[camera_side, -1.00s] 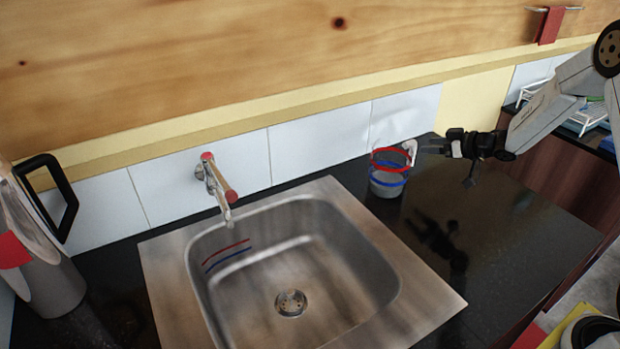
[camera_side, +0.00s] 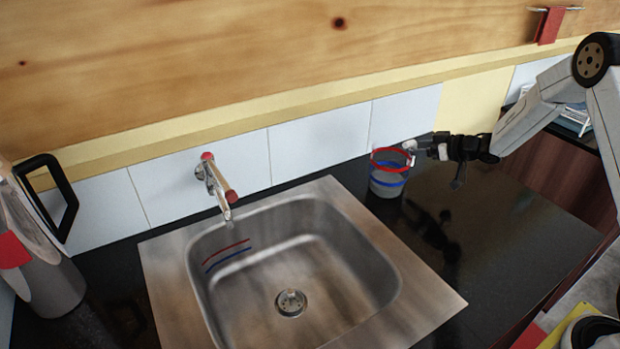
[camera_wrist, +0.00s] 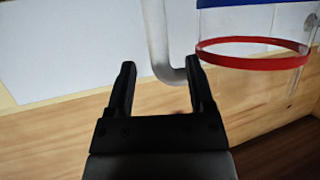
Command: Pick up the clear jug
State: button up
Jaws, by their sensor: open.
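The clear jug (camera_side: 388,178) stands on the dark counter just right of the sink, by the tiled wall. It has a red band at its upper part and a blue band lower down, and a pale handle on its right side. My gripper (camera_side: 418,148) is at the handle side of the jug, level with its top. In the wrist view the gripper (camera_wrist: 160,82) is open, and the white handle (camera_wrist: 163,45) runs between the two fingers. The jug's red-banded rim (camera_wrist: 253,53) shows at the upper right there.
The steel sink (camera_side: 320,335) with a tap (camera_side: 216,185) lies left of the jug. A large jug with a black handle (camera_side: 60,195) stands at the far left. The counter (camera_side: 510,235) right of the jug is clear. The tiled wall (camera_side: 318,143) is close behind.

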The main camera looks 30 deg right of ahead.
jog(key=shift+x, duration=2.3)
jog(key=shift+s+f, duration=0.1)
jog(key=shift+f, duration=0.05)
grip_shut()
